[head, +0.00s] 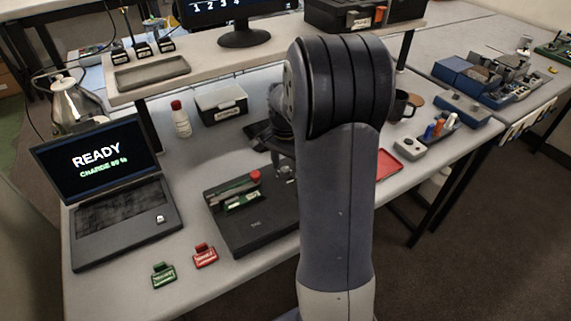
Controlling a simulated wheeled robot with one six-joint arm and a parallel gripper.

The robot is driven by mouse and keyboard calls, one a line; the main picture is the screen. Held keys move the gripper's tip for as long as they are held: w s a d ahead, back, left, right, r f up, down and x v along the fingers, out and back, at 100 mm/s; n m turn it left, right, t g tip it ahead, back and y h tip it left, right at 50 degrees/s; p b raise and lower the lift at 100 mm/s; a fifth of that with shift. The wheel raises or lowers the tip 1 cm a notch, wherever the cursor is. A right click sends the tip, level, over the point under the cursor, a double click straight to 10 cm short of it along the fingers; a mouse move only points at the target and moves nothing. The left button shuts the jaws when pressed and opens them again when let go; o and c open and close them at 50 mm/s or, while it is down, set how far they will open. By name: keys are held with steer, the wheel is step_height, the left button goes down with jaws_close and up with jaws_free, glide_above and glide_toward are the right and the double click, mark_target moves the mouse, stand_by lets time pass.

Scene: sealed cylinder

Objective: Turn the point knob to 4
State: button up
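No knob with a readable scale can be made out in the head view. A black flat box (262,232) lies at the front middle of the bench, with a green board and a red round part (255,176) on it. Its right side is hidden behind my arm. My gripper (285,172) seems to be over the back right of this box, mostly hidden by my arm; its fingers are too small and dark to read. A monitor (243,37) on the shelf shows the numbers 1 2 3 4.
An open laptop (120,215) reading READY stands at left. Green (163,275) and red (205,256) tags lie near the front edge. A white bottle (181,120), a lidded box (220,103), a red tray (388,163) and a small grey box (409,148) stand farther back.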

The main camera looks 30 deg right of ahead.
mark_target(286, 169)
step_height(286, 169, up, 11)
stand_by(0.7)
steer(key=shift+f, duration=0.15)
step_height(286, 169, down, 11)
steer(key=shift+r, duration=0.15)
steer(key=shift+n, duration=0.3)
stand_by(0.5)
